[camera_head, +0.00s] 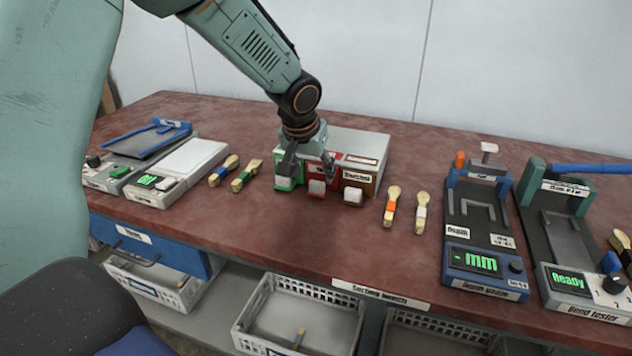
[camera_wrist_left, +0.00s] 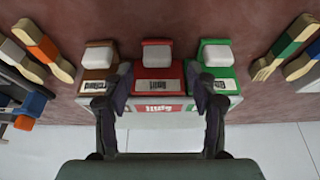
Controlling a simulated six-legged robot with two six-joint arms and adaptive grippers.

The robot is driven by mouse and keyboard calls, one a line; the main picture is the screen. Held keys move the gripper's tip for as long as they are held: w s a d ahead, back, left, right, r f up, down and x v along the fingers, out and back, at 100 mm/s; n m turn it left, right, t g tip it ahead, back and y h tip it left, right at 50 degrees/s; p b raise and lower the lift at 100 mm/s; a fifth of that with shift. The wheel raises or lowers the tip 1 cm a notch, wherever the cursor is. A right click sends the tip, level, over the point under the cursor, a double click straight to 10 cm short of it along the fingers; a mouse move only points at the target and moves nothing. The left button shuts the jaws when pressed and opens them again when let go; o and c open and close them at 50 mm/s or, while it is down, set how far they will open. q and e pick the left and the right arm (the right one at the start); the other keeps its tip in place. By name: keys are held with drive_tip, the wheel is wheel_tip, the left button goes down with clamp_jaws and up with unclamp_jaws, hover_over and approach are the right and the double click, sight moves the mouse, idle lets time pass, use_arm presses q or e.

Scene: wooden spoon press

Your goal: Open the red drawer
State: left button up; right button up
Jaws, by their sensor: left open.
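A small grey cabinet (camera_head: 362,143) stands on the bench with green, red and brown drawers side by side at its front. The red drawer (camera_head: 317,187) is the middle one and has a white block-shaped knob (camera_wrist_left: 157,55). The green drawer (camera_wrist_left: 218,73) is at right in the wrist view, and the brown drawer (camera_wrist_left: 98,73) is at left. My left gripper (camera_head: 308,170) is open above the cabinet front, its fingers on either side of the red drawer. The knob is not between closed fingers. How far the red drawer stands out is hard to tell. My right gripper is not seen.
Measuring devices stand at both sides, including a bend tester (camera_head: 580,280). The bench in front of the drawers is clear.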

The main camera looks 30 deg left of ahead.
sight(317, 182)
use_arm(q)
drive_tip(key=x, duration=0.4)
drive_tip(key=shift+w+d+f+b, duration=0.1)
drive_tip(key=shift+w+d+b, duration=0.15)
drive_tip(key=shift+b, duration=0.05)
drive_tip(key=shift+a+f, duration=0.15)
drive_tip(key=shift+s+a, duration=0.1)
drive_tip(key=shift+s, duration=0.1)
drive_tip(key=shift+w+d, duration=0.2)
drive_tip(key=shift+w, duration=0.1)
drive_tip(key=shift+c, duration=0.9)
drive_tip(key=shift+a, duration=0.15)
drive_tip(key=c, duration=0.4)
clamp_jaws()
